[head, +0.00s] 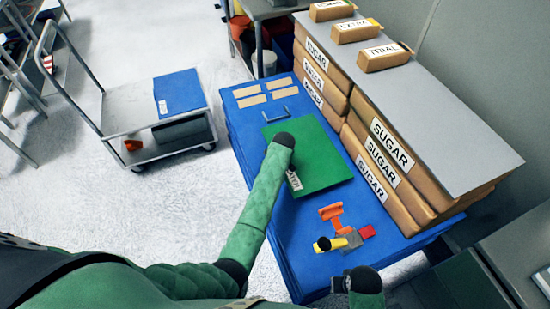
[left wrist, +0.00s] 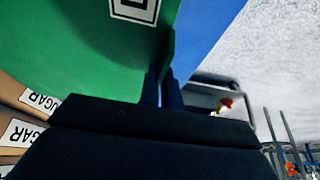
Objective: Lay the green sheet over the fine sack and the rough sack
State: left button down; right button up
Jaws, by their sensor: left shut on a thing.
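The green sheet (head: 318,158) with a white label is over the blue surface, beside the tall sugar stack. It also fills the upper left of the left wrist view (left wrist: 80,50). My left gripper (head: 284,141) is at the sheet's left side; its fingers (left wrist: 165,85) are closed on the sheet's edge. The head view does not show whether the sheet is raised. I cannot pick out the fine sack or the rough sack by label. My right gripper (head: 356,284) is at the bottom, low in the frame, and its jaws are not clear.
Stacked sugar sacks (head: 392,155) carry a grey sheet (head: 440,125) with three small labelled packs (head: 384,57) on top. An orange, yellow and red tool (head: 343,236) lies on the blue surface (head: 290,235). Several tan cards (head: 252,101) lie farther back. A cart (head: 130,108) stands left.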

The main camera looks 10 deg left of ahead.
pick_arm(q)
jog(key=shift+f, duration=0.55)
pick_arm(e)
jog(key=shift+r, duration=0.25)
pick_arm(q)
jog(key=c, duration=1.6)
grip_release()
pick_arm(e)
jog(key=shift+s, duration=0.1)
